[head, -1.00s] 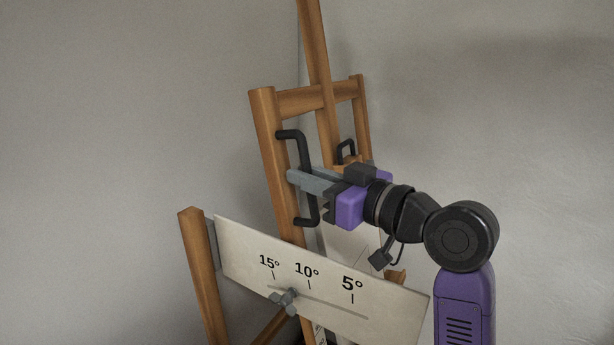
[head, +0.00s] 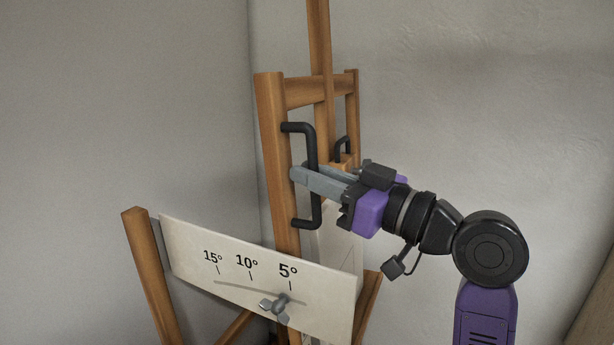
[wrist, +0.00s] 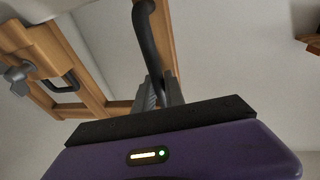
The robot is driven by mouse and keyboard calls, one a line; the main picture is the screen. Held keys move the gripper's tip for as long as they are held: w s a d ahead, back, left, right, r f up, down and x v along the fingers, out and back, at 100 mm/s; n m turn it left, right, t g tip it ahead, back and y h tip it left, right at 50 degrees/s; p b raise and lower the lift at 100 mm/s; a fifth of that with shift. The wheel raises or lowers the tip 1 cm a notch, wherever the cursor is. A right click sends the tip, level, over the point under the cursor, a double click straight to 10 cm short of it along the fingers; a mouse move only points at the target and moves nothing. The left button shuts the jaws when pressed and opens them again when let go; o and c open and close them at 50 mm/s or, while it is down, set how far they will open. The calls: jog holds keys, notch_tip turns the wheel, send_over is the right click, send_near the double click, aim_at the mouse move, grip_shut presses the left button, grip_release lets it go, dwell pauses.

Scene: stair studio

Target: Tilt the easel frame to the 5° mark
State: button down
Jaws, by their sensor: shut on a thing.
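The wooden easel frame (head: 270,110) stands nearly upright in the head view. A black bar handle (head: 300,128) is fixed to its near post. My gripper (head: 300,174) is shut on this handle at about mid-height; the wrist view also shows the handle (wrist: 146,40) running down between the fingers (wrist: 158,92). The pale scale plate (head: 190,250) carries marks for 15°, 10° and 5°. The grey wing knob (head: 275,306) sits in the plate's slot, just below and slightly left of the 5° mark line (head: 290,286).
A wooden post (head: 150,275) bears the plate's left end. A second black handle (head: 343,146) is on the frame's far side. Grey walls stand behind, with a corner (head: 250,60) left of the easel.

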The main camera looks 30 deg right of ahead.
jog(key=c, duration=1.4)
grip_release()
jog(key=shift+s, duration=0.1)
jog(key=b+v, duration=0.1)
jog(key=v, duration=0.6)
jog(key=shift+s+b, duration=0.25)
jog(key=shift+b, duration=0.05)
jog(key=shift+d+f, duration=0.1)
jog(key=shift+d, duration=0.05)
